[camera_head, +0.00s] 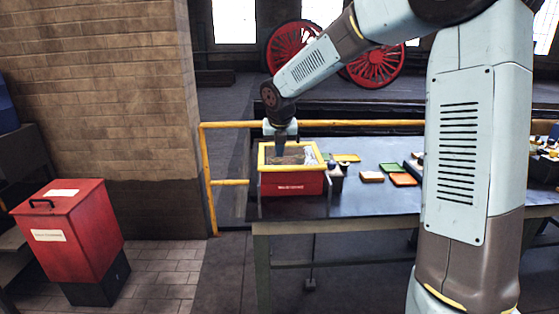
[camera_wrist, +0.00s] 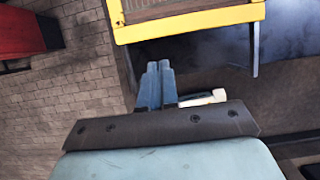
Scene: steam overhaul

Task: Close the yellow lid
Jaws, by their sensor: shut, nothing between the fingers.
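A red box (camera_head: 292,185) with a pale label stands at the left end of the dark table. A yellow frame (camera_head: 318,157) surrounds its top, and grey-brown contents or a panel show inside it. I cannot tell which part of the yellow is the lid, or its angle. The yellow edge also shows at the top of the wrist view (camera_wrist: 190,22), with a slatted grey area inside. My gripper (camera_head: 284,148) points down at the box's top in the head view. In the wrist view its blue-grey fingers (camera_wrist: 158,68) are together and empty, apart from the yellow edge.
Small dark items (camera_head: 336,178) stand close right of the box. Flat coloured pieces (camera_head: 403,180) lie further right on the table (camera_head: 350,204). A yellow rail (camera_head: 226,125) runs behind. A red bin (camera_head: 70,230) stands on the floor at left.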

